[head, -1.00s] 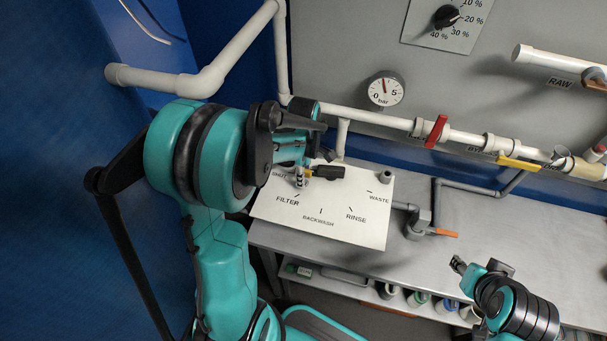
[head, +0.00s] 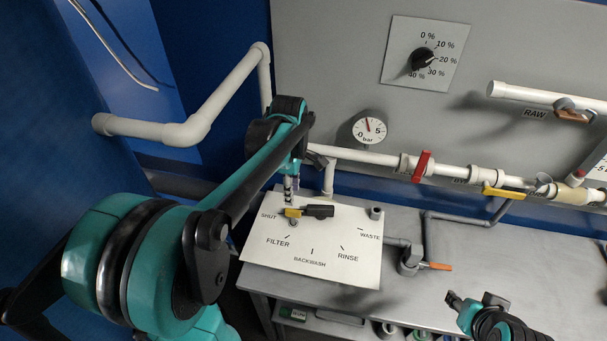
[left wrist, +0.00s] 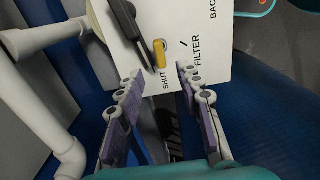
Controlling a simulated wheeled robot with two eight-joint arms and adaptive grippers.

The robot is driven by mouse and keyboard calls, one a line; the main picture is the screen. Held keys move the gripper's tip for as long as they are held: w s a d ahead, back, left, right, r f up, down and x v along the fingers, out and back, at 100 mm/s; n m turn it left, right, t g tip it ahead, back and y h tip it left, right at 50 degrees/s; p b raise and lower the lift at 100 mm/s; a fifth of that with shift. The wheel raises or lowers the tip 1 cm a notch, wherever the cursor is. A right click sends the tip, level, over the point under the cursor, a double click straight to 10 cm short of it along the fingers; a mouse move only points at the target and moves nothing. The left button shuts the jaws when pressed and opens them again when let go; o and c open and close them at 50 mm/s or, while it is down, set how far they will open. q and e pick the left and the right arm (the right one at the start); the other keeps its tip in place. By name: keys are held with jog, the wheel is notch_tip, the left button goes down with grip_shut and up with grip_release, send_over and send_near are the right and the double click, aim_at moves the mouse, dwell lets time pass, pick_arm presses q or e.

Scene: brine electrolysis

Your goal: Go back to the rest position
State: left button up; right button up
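My left gripper (head: 290,190) is above the left part of the white valve plate (head: 345,268) in the head view. In the left wrist view its two purple-padded fingers (left wrist: 160,72) are spread apart with nothing between them. The black valve handle (head: 319,211) with its yellow end (left wrist: 160,52) lies just beyond the fingertips, apart from them. The yellow end is beside the SHUT label. My right gripper (head: 468,301) is at the lower right of the head view, over the bench front; its fingers are too small and dark to judge.
The grey bench (head: 480,260) has free room right of the plate. Behind it run white pipes with a red valve handle (head: 422,166) and a yellow one (head: 503,192). A pressure gauge (head: 369,131) and a dial (head: 423,60) are on the wall. A white pipe (head: 190,128) bends at left.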

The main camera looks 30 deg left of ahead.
pick_arm(q)
jog(key=shift+s+d+r, duration=0.1)
jog(key=shift+r, duration=0.05)
jog(key=s+d+f+m+t+b, duration=0.2)
jog(key=s+d+m+t, duration=0.5)
jog(key=m, duration=1.3)
jog(key=shift+s+d, duration=1.7)
jog(key=shift+s, duration=0.25)
